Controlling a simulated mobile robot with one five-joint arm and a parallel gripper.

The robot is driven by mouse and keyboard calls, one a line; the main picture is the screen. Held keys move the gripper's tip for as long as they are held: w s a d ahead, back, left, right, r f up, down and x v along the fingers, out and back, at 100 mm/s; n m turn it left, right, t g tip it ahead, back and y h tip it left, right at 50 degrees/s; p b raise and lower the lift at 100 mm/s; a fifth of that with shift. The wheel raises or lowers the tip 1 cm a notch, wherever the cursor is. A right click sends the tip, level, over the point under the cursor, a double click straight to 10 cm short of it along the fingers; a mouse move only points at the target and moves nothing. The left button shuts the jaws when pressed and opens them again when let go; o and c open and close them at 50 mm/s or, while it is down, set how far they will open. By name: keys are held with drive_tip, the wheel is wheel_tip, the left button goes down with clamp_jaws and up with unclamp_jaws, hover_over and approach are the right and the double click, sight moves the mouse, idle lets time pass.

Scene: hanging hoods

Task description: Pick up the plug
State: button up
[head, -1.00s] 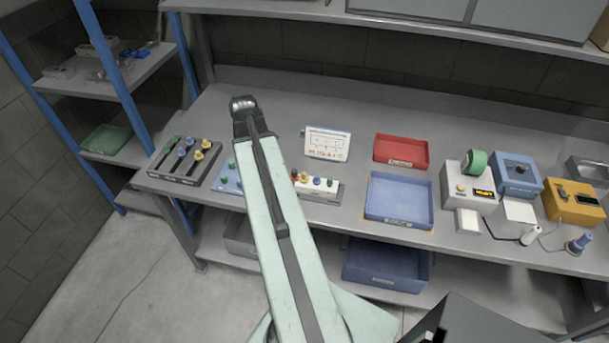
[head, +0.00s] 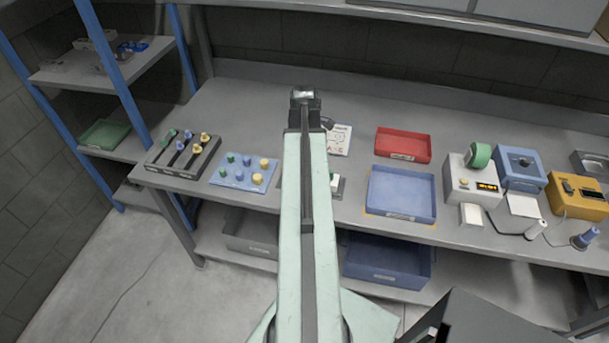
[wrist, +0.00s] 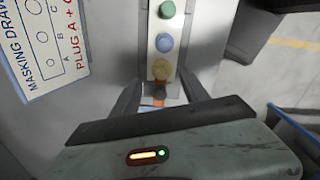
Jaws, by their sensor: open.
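A strip with a row of coloured plugs shows in the wrist view: a green plug (wrist: 167,9), a blue plug (wrist: 164,42), a yellow plug (wrist: 161,69) and an orange-red one (wrist: 158,91), partly visible. My gripper (wrist: 159,93) is open, its two dark fingers on either side of the strip near the orange-red plug; I cannot tell whether they touch it. In the head view my gripper (head: 305,94) is above the bench, and my arm hides most of the strip (head: 336,185). The masking drawing card (wrist: 42,40) lies beside the strip; its text names plug A.
A blue board (head: 230,184) with several green, blue and yellow plugs is left of my arm. A dark rack (head: 160,172) with more plugs stands farther left. Red (head: 402,152) and blue (head: 399,207) trays and boxed devices (head: 455,172) are to the right. The rear left bench is clear.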

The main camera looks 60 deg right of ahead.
wheel_tip(320, 180, down, 4)
drive_tip(key=b, duration=0.3)
drive_tip(key=shift+a+f, duration=0.15)
drive_tip(key=shift+r, duration=0.2)
clamp_jaws()
